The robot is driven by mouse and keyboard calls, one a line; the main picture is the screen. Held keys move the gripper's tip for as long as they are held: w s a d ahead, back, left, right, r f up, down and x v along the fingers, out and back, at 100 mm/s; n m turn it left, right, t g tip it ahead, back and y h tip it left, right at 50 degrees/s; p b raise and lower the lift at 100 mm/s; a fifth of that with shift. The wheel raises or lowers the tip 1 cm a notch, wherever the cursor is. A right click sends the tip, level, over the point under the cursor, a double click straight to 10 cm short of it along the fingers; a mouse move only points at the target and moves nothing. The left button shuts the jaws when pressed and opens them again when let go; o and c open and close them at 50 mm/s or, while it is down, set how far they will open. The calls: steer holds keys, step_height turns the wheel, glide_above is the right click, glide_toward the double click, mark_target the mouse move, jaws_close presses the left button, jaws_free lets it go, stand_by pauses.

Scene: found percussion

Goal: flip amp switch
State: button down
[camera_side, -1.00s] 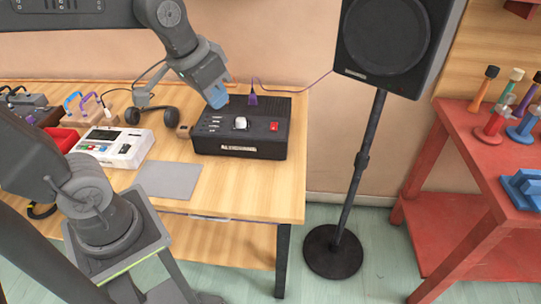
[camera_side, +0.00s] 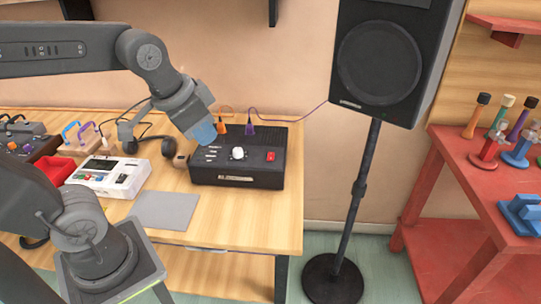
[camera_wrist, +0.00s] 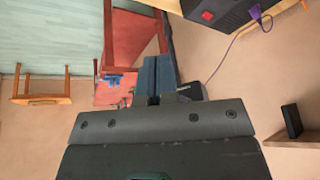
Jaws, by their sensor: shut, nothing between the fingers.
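The amp (camera_side: 262,180) is a black box on the wooden table in the side view, with a white knob (camera_side: 237,153) on top and a red switch (camera_side: 271,156) to the knob's right. My gripper (camera_side: 205,133), with blue fingertips, is shut and empty at the amp's left rear, left of the knob and well away from the red switch. Contact with the amp cannot be told. In the wrist view the shut blue fingers (camera_wrist: 153,75) point upward, and part of the amp (camera_wrist: 232,12) shows at the top right with the red switch (camera_wrist: 208,15).
Orange (camera_side: 226,128) and purple (camera_side: 249,128) plugs stand at the amp's rear. Headphones (camera_side: 167,146), a white device (camera_side: 108,177) and a grey pad (camera_side: 165,211) lie to the left. A speaker (camera_side: 385,62) on a stand is at right, near a red table (camera_side: 455,152).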

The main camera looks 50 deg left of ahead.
steer(key=w+a+m+g, duration=0.2)
steer(key=w+a+m, duration=0.2)
steer(key=w, duration=0.9)
steer(key=m+g, duration=0.2)
steer(key=m, duration=0.2)
glide_above(271, 154)
steer(key=s+d, duration=0.1)
step_height(271, 154, down, 8)
steer(key=shift+y, duration=0.4)
steer(key=shift+f, duration=0.15)
steer(key=f, duration=0.9)
steer(key=w+a+f, duration=0.1)
steer(key=f, duration=0.3)
steer(key=shift+w+f, duration=0.1)
steer(key=shift+f, duration=0.3)
steer(key=shift+a+f, duration=0.1)
steer(key=shift+f, duration=0.15)
